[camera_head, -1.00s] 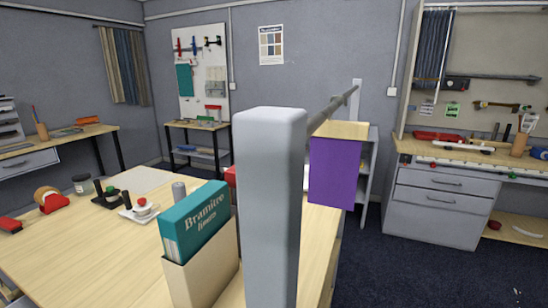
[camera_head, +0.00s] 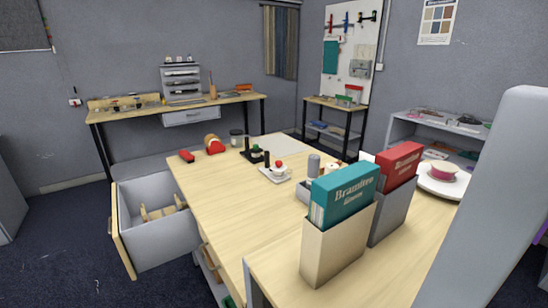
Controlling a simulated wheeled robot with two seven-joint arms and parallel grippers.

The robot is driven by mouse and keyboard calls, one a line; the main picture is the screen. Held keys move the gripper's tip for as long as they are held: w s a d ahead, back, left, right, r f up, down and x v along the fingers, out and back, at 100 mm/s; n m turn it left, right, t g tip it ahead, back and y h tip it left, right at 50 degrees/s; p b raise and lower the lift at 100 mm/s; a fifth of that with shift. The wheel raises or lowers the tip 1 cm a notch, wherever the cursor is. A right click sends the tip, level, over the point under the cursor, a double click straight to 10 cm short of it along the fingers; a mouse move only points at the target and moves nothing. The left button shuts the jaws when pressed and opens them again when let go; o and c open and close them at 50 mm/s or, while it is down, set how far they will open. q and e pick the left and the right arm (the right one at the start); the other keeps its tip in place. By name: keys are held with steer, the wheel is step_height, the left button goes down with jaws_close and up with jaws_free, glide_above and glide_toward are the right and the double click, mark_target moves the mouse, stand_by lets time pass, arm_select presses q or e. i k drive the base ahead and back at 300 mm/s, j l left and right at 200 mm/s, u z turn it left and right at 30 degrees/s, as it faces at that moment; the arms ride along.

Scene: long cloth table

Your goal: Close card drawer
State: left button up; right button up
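An open drawer (camera_head: 165,239) sticks out from the left side of the long table (camera_head: 235,200). It has grey sides and a pale wooden front (camera_head: 122,238), with a small handle on the outer face. Light wooden pieces (camera_head: 162,208) lie inside it; I cannot tell whether they are cards or holders. Neither of my grippers shows in the head view.
Teal (camera_head: 343,195) and red (camera_head: 398,165) boxes stand in holders on the table. A grey post (camera_head: 500,200) blocks the right side. A back bench (camera_head: 150,112) has a shut drawer (camera_head: 190,117). Dark floor (camera_head: 60,245) left of the open drawer is clear.

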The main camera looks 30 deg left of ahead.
mark_target(170, 235)
steer(key=k+j, duration=0.45)
steer(key=j, duration=0.25)
steer(key=k+j+u, duration=0.1)
steer(key=k+j, duration=0.15)
steer(key=u, duration=0.4)
steer(key=j+u, duration=0.15)
steer(key=u, duration=0.25)
steer(key=j+u, duration=0.1)
steer(key=u, duration=0.75)
steer(key=j, duration=0.1)
